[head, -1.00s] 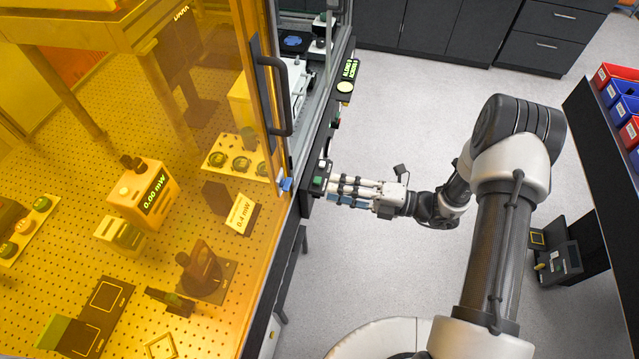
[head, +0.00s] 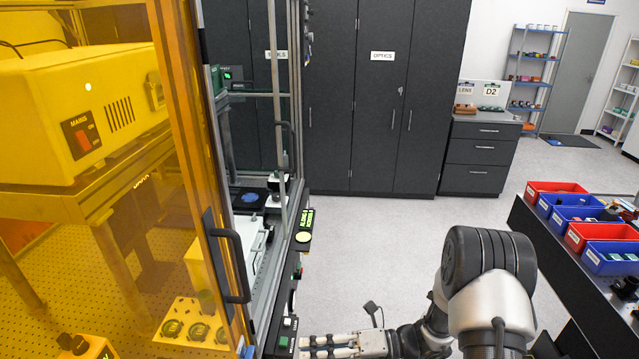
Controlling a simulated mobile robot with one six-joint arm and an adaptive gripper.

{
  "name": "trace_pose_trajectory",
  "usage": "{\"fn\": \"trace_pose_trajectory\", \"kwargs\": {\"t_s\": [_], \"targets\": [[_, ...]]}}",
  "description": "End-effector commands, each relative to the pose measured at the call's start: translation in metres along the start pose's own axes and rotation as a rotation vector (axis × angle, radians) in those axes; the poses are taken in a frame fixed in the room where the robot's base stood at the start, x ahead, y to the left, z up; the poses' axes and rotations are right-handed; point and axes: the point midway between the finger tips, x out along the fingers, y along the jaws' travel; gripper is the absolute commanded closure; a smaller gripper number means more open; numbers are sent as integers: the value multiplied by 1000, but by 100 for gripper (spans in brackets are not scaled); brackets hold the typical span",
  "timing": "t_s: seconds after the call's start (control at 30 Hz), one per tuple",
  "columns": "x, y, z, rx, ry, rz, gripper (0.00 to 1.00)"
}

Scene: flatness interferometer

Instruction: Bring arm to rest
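My arm (head: 490,285) reaches in from the lower right of the head view, bent at its elbow joint. My gripper (head: 318,346) is at the bottom edge of the view, pointing left toward the control panel (head: 283,335) on the front of the enclosure. The lower part of the gripper is cut off by the frame edge. Whether its fingers are open or shut, or touch the panel, does not show.
The amber enclosure door (head: 170,170) with a black handle (head: 232,262) stands left of my gripper. Red and blue bins (head: 610,257) sit on a dark bench at right. Black cabinets (head: 345,100) line the back. Grey floor (head: 380,235) is clear between.

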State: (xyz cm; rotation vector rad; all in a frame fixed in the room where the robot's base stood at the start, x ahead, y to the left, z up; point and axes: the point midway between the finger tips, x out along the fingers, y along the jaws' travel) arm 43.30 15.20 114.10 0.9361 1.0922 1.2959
Motion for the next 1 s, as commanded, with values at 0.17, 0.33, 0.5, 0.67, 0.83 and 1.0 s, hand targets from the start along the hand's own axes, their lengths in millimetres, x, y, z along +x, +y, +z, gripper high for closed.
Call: {"fn": "trace_pose_trajectory", "kwargs": {"t_s": [0.17, 0.33, 0.5, 0.67, 0.83, 1.0], "targets": [[-1, 42, -24, -404, 231, -104, 72], [-12, 72, -57, -794, 471, -184, 72], [-31, 91, -91, -1178, 731, -243, 72], [-55, 101, -120, -1525, 1002, -280, 72], [-86, 106, -146, -1861, 1330, -300, 72], [-117, 108, -163, -2133, 1698, -296, 72]]}}
